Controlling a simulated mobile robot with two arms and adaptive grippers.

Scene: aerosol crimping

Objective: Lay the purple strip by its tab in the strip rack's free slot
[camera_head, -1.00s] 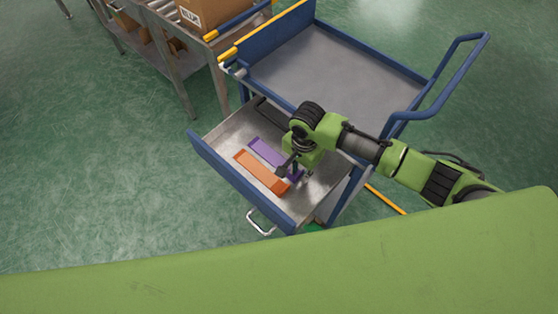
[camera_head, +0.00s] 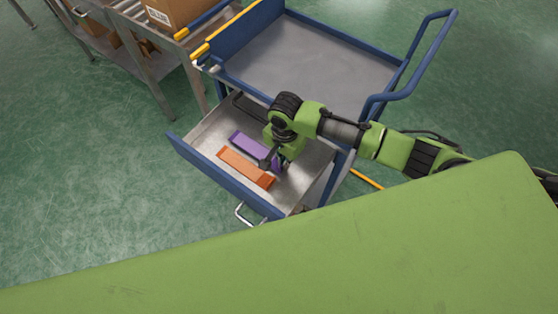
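The purple strip (camera_head: 246,143) lies in the open drawer (camera_head: 208,135) of the blue cart, beside an orange strip (camera_head: 240,165). My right gripper (camera_head: 273,163) points down into the drawer at the near right end of the purple strip, over its tab end. The fingers are small and partly hidden by the wrist, so I cannot tell whether they are open or shut on the tab. My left gripper is out of view. No strip rack can be made out.
The blue cart's grey top tray (camera_head: 310,60) is empty, with a handle (camera_head: 440,60) at the right. A roller conveyor with a cardboard box (camera_head: 175,10) stands at the upper left. Green floor (camera_head: 80,190) is clear on the left.

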